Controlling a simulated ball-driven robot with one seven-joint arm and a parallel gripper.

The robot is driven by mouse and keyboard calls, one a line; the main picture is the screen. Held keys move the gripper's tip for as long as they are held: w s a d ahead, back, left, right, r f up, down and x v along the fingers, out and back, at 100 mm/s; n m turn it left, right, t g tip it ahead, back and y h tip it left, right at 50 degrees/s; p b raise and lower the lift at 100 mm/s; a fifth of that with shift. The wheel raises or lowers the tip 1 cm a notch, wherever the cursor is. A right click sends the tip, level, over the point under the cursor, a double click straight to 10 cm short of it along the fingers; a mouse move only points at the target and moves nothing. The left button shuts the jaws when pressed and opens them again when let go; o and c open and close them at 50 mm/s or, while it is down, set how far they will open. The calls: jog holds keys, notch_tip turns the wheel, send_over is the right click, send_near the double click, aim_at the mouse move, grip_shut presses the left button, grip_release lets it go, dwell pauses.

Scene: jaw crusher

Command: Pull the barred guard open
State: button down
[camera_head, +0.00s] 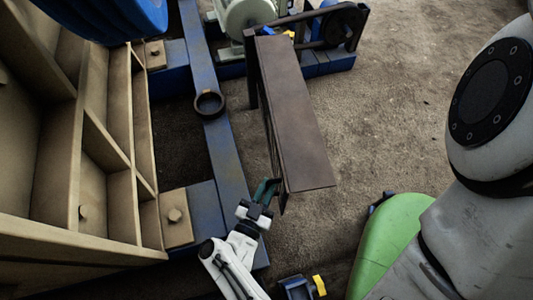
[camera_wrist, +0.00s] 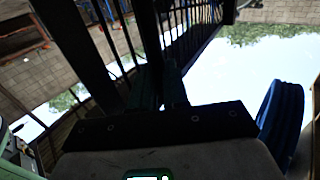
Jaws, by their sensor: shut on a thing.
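The guard (camera_head: 293,112) is a long dark brown panel in the head view, seen from above. Its far end meets a dark post by the motor, and its near end reaches out over the ground. Its vertical bars (camera_wrist: 187,32) show as dark uprights in the wrist view. My gripper (camera_head: 266,190) is at the guard's near left corner and is shut on the guard. In the wrist view my gripper (camera_wrist: 160,88) has its fingers close together against the dark bars. The exact place of contact is dark and partly hidden.
A blue frame beam (camera_head: 228,160) with a ring (camera_head: 209,103) runs left of the guard. The ribbed tan crusher body (camera_head: 100,130) fills the left. A pulley wheel (camera_head: 340,27) and a pale green motor (camera_head: 245,14) stand at the back. Bare ground (camera_head: 390,110) lies to the right.

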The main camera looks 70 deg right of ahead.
jog(key=c, duration=1.4)
grip_release()
jog(key=shift+w+d+r, duration=0.15)
jog(key=shift+d, duration=0.35)
jog(key=shift+o, duration=1.4)
jog(key=shift+a, duration=0.15)
jog(key=a, duration=0.7)
jog(key=shift+a, duration=0.3)
